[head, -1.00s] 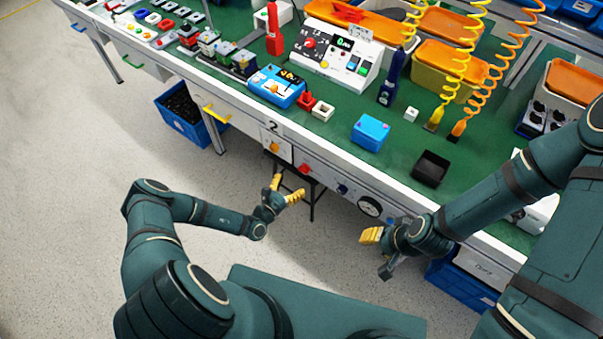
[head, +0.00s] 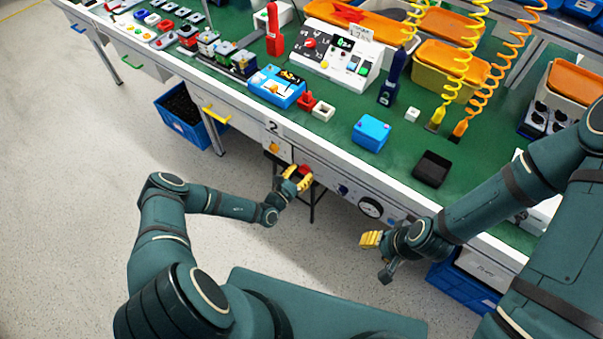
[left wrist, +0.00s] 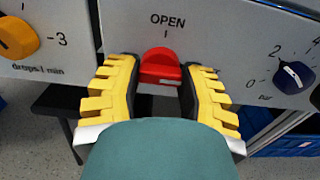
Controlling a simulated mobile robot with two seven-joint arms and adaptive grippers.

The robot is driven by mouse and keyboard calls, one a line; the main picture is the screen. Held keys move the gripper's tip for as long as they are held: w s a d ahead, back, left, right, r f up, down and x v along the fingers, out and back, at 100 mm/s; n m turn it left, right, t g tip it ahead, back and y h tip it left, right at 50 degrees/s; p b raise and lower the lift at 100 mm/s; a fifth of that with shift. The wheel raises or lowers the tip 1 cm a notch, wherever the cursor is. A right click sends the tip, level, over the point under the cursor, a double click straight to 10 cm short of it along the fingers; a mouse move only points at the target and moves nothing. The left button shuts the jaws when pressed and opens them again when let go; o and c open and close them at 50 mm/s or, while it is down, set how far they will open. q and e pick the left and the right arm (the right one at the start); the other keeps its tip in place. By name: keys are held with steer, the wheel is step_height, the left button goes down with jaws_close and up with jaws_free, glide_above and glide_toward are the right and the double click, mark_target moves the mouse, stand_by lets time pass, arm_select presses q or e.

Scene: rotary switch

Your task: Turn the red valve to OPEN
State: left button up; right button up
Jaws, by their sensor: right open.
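The red valve (head: 304,170) is a round red knob on the white front panel under the bench's edge. In the left wrist view the valve (left wrist: 160,66) sits below the printed word OPEN and a short tick mark. A white mark shows on its lower face; its lower part and any other label are hidden. My left gripper (head: 298,178) is at the valve. Its yellow fingers stand on either side of the knob in the wrist view (left wrist: 160,85), with gaps that look small. My right gripper (head: 371,241) is open and empty, away from the panel.
An orange knob (left wrist: 18,38) is left of the valve and a dark blue knob (left wrist: 295,77) is right of it. A pressure gauge (head: 369,207) is further right. The green bench top (head: 330,135) above holds boxes and devices. Blue crates stand below.

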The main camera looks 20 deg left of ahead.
arm_select(q)
steer(key=shift+n, duration=0.4)
steer(key=n, duration=0.4)
steer(key=shift+b, duration=0.35)
steer(key=n+b, duration=0.1)
steer(key=n, duration=0.3)
steer(key=shift+n, duration=0.3)
steer(key=n+b, duration=0.1)
steer(key=n, duration=0.3)
steer(key=shift+n+b, duration=0.5)
steer(key=shift+n, duration=1.7)
steer(key=shift+r, duration=0.1)
steer(key=o, duration=1.2)
